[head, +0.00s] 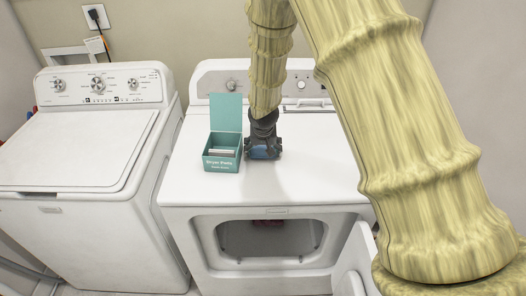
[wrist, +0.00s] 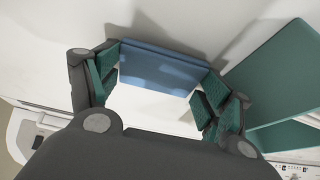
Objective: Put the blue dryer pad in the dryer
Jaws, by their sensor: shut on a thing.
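My gripper (head: 264,146) points down just above the top of the white dryer (head: 310,188). It is shut on the blue dryer pad (wrist: 158,68), which spans between the green-padded fingers in the wrist view.
A teal dryer pads box (head: 221,164) with its lid up stands just left of my gripper, with pale pads inside. A white washer (head: 80,150) with a closed lid is at left. The front of the dryer top is clear.

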